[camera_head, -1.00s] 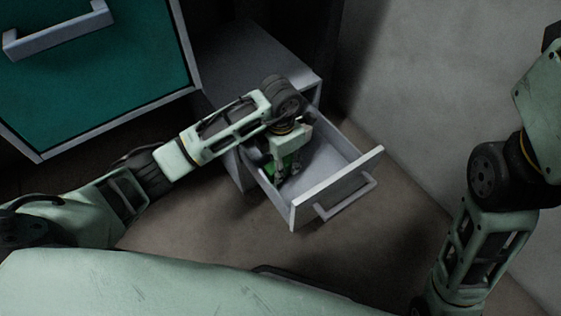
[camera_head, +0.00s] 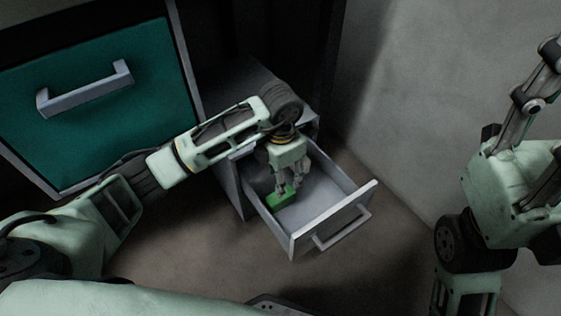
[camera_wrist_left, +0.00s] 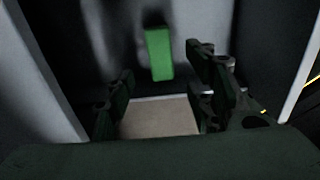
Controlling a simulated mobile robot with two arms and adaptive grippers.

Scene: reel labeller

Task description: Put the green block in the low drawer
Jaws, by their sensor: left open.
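The green block (camera_head: 278,199) lies on the floor of the open low drawer (camera_head: 333,217), toward its left side. It also shows in the left wrist view (camera_wrist_left: 159,54), ahead of the fingers and apart from them. My left gripper (camera_head: 292,190) points down inside the drawer, just over and beside the block. Its fingers (camera_wrist_left: 158,98) are spread and nothing is between them. My right gripper (camera_head: 545,115) is raised at the right edge, partly cut off, away from the drawer.
The low drawer slides out of a grey cabinet (camera_head: 232,80). A large teal drawer front (camera_head: 100,130) with a grey handle (camera_head: 85,90) stands to the left. A pale wall (camera_head: 420,120) is on the right. Bare floor (camera_head: 390,240) lies in front of the low drawer.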

